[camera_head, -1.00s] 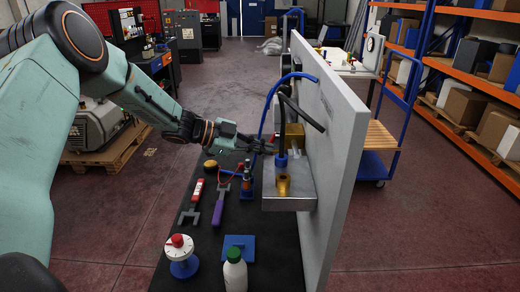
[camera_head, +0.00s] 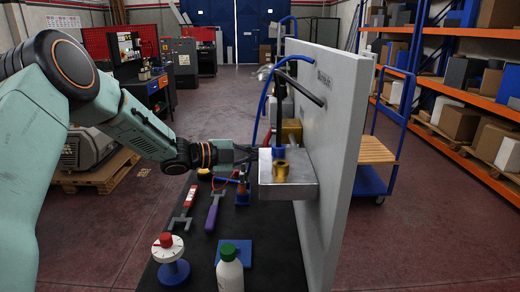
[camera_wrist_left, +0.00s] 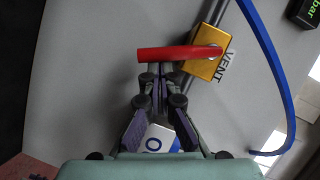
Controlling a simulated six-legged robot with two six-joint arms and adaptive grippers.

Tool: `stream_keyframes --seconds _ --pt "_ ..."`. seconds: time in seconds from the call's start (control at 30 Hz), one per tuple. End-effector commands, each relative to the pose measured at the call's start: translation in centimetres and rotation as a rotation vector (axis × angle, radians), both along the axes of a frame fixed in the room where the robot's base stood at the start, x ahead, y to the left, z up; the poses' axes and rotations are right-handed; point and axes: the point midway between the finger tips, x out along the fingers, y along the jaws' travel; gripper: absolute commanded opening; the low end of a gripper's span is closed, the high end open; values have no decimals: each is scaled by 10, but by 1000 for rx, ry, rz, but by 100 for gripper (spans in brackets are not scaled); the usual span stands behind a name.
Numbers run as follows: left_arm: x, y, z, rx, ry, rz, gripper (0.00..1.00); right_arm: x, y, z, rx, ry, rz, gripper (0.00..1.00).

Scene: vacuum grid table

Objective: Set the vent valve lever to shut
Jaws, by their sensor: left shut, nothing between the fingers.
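The vent valve is a gold block (camera_wrist_left: 206,60) with a VENT label (camera_wrist_left: 229,66) beside it in the left wrist view. Its red lever (camera_wrist_left: 165,53) reaches left from the block, roughly level in the picture. My left gripper (camera_wrist_left: 160,72) is shut and empty, its fingertips just below the lever; I cannot tell whether they touch it. My right gripper is not in view.
A metal shelf block (camera_head: 287,188) with a brass fitting (camera_head: 281,171) juts from the panel close to my gripper. Blue hose (camera_wrist_left: 274,85) curves right of the valve.

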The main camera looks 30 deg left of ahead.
Motion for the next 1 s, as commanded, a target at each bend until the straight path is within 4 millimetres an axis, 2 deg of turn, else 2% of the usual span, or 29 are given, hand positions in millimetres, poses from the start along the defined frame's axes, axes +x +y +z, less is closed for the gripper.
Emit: stream_keyframes --seconds 0.03,0.1,0.5,0.73,1.0 --pt "1 1 -9 14 -32 2 0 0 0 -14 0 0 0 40" --pt "3 2 -12 37 -80 1 0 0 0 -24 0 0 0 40" --pt "14 8 -20 146 -301 1 0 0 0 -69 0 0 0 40" --pt "18 10 -20 179 -371 1 0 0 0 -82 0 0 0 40" --pt "20 11 -19 194 -400 0 0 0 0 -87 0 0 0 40"
